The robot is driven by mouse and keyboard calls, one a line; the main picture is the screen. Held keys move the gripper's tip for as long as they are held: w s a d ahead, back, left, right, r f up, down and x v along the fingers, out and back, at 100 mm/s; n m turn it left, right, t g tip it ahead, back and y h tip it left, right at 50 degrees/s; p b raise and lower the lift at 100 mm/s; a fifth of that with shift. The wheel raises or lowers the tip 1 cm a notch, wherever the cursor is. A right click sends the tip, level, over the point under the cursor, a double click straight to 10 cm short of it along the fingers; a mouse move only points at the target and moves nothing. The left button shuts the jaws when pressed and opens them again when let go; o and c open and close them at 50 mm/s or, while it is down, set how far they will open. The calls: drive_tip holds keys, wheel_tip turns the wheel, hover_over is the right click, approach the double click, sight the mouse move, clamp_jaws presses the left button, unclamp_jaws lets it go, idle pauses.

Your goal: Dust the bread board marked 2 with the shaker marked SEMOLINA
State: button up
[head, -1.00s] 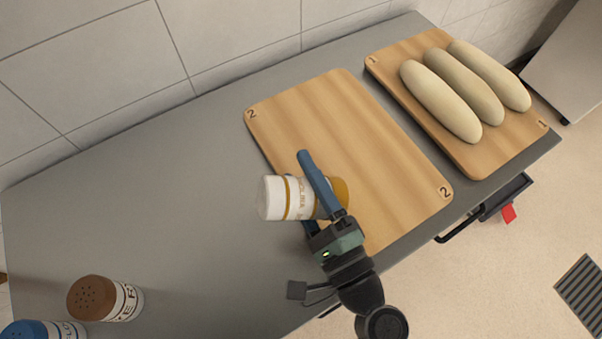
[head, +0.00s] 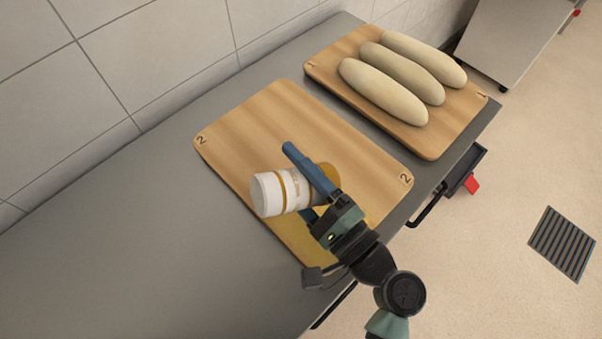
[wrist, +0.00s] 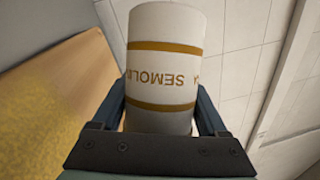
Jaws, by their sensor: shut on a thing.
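Bread board 2 (head: 265,115) lies flat on the grey counter, marked 2 at two corners. My gripper (head: 304,186) is shut on the SEMOLINA shaker (head: 268,194), over the board's near part. The shaker lies on its side in the jaws, white base to the left; its ochre top end is partly hidden by a finger. A yellow dusting (head: 292,236) covers the board's near part around the shaker; the far part looks bare. In the wrist view the shaker (wrist: 166,60) shows its SEMOLINA lettering upside down, and the yellow dusting (wrist: 45,115) is at left.
Board 1 (head: 340,92) with several long dough loaves (head: 383,92) lies beyond board 2, with a narrow gap between. A tiled wall (head: 150,50) runs behind the counter. The counter (head: 130,240) is clear to the left. A dark handle (head: 428,205) sticks out at the front.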

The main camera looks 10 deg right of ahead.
drive_tip(key=w+a+p, duration=0.1)
drive_tip(key=w+a, duration=0.6)
drive_tip(key=a, duration=0.5)
drive_tip(key=s+d+b, duration=0.1)
drive_tip(key=d+b, duration=0.3)
drive_tip(key=d, duration=2.1)
drive_tip(key=w+d+r+n+g+h+b, duration=0.1)
drive_tip(key=d+r+n+h+b, duration=0.4)
drive_tip(key=n, duration=1.2)
drive_tip(key=shift+w+r+n+g+h+b, duration=0.15)
drive_tip(key=shift+r+n+g+h+b, duration=0.25)
drive_tip(key=shift+r+g+h+b, duration=0.45)
drive_tip(key=shift+d+f, duration=0.1)
drive_tip(key=shift+f, duration=0.1)
